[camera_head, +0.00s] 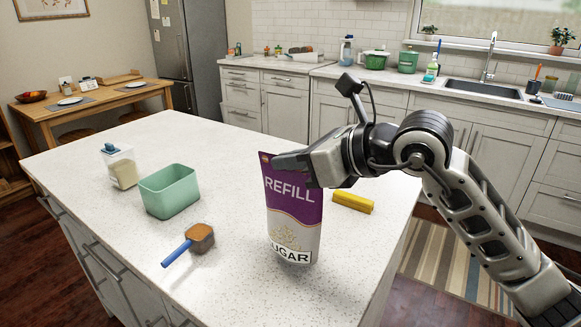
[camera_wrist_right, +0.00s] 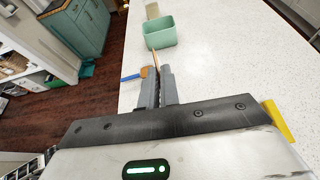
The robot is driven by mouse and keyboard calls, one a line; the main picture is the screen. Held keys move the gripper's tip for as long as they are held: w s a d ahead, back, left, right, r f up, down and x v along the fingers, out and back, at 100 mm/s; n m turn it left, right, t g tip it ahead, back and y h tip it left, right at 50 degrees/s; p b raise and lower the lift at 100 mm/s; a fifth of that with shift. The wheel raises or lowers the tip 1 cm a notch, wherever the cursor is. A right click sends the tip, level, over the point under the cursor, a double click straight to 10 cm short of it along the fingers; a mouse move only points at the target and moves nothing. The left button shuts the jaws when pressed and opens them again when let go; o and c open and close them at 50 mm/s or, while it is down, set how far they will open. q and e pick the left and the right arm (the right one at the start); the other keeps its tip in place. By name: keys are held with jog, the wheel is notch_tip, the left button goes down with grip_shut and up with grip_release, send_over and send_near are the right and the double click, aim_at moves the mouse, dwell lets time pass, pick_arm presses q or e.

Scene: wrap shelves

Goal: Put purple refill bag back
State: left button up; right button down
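The purple refill bag (camera_head: 292,215), printed REFILL and SUGAR, stands upright on the white island counter in the head view. My right gripper (camera_head: 290,163) is at its upper part, with one finger across the front. In the right wrist view the two fingers (camera_wrist_right: 161,88) are close together, with the bag's thin top edge (camera_wrist_right: 154,58) between them. They look shut on it. The bag's base appears to be on or very near the counter. My left gripper is in neither view.
On the island counter (camera_head: 215,290) are a green open bin (camera_head: 169,192), a lidded clear container (camera_head: 121,170), a blue-handled scoop (camera_head: 190,243) with brown contents, and a yellow block (camera_head: 352,201) right of the bag. The counter's front middle is clear. A sink (camera_head: 482,89) is behind.

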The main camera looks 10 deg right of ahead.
jog(key=shift+f, duration=0.85)
jog(key=shift+f, duration=0.1)
jog(key=c, duration=1.6)
grip_release()
jog(key=shift+f, duration=0.1)
jog(key=shift+c, duration=0.2)
